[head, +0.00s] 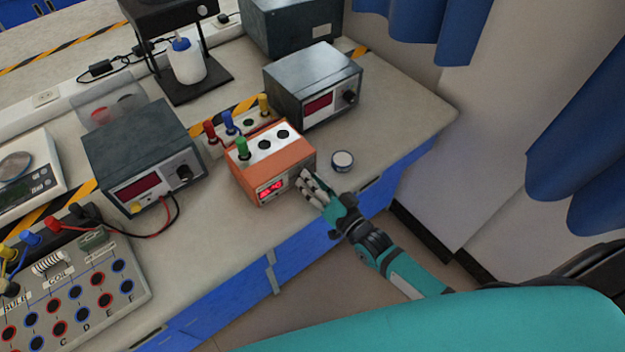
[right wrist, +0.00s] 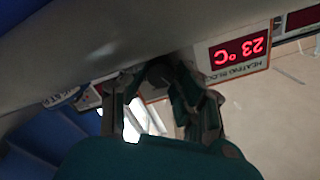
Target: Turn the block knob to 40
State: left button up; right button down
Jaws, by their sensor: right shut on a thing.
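The orange heating block (head: 258,188) stands near the front edge of the bench, with a green-capped tube in its top and open holes beside it. Its red display (head: 271,188) faces front. In the right wrist view the display (right wrist: 238,52) appears upside down and reads 23 °C, above a "HEATING BLOCK" label. My right gripper (head: 308,184) is at the right end of the block's front face, shut on the block knob. The fingers hide the knob in the head view, and it is dark and hard to make out in the right wrist view. My left gripper is not in view.
A small round white-topped jar (head: 343,160) stands just right of the gripper. A rack with red, blue and yellow caps (head: 240,123) is behind the block. Grey power units (head: 312,80) stand behind right and left (head: 142,150). Bare bench lies at the right (head: 405,110).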

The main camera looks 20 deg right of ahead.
dwell(0.3)
jog(key=c, duration=1)
grip_release()
jog(key=v, duration=1.2)
